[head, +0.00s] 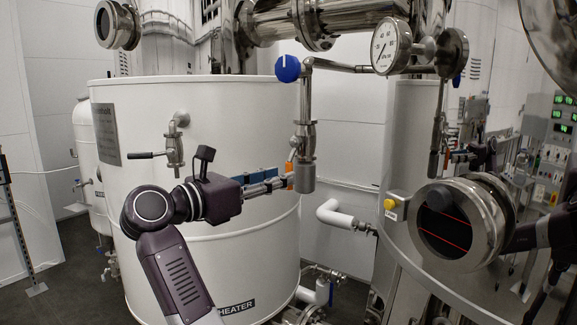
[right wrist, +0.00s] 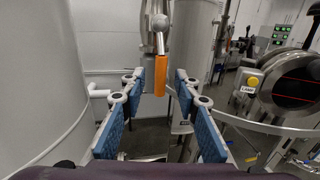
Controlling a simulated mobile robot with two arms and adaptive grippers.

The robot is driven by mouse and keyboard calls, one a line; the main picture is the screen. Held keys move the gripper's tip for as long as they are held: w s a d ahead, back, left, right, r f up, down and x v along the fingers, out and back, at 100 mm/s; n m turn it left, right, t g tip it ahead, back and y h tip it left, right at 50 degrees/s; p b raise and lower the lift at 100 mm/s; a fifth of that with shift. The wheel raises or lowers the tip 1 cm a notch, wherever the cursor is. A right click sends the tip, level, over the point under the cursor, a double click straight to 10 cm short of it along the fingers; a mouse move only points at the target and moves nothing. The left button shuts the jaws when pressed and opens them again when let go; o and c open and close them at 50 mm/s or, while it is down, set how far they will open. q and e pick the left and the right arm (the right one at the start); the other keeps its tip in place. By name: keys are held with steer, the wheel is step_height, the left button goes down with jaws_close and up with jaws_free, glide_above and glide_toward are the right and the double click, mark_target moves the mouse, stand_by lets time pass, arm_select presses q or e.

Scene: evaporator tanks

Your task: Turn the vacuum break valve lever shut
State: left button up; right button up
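The vacuum break valve (head: 304,135) is on a vertical steel pipe right of the white heater tank. Its lever has an orange grip (head: 290,176) hanging down at the valve's left side. In the right wrist view the orange grip (right wrist: 160,76) hangs from a steel stem under a round hub. My right gripper (head: 284,183) reaches from the left at grip height. In its wrist view the blue-padded fingers (right wrist: 155,85) are open, one pair each side of the orange grip, with gaps on both sides. I cannot tell how deep the grip is between them.
The white heater tank (head: 240,120) stands behind my right arm, with a black-handled valve (head: 174,150) on it. A blue knob (head: 288,68) and pressure gauge (head: 391,46) are above. A sight glass (head: 445,228) and yellow button (head: 390,204) are right. A white pipe (head: 345,217) sits below.

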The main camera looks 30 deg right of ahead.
mark_target(292, 165)
steer(key=d, duration=0.1)
steer(key=d+p, duration=0.1)
steer(key=d, duration=0.2)
steer(key=shift+w, duration=0.35)
jaws_close()
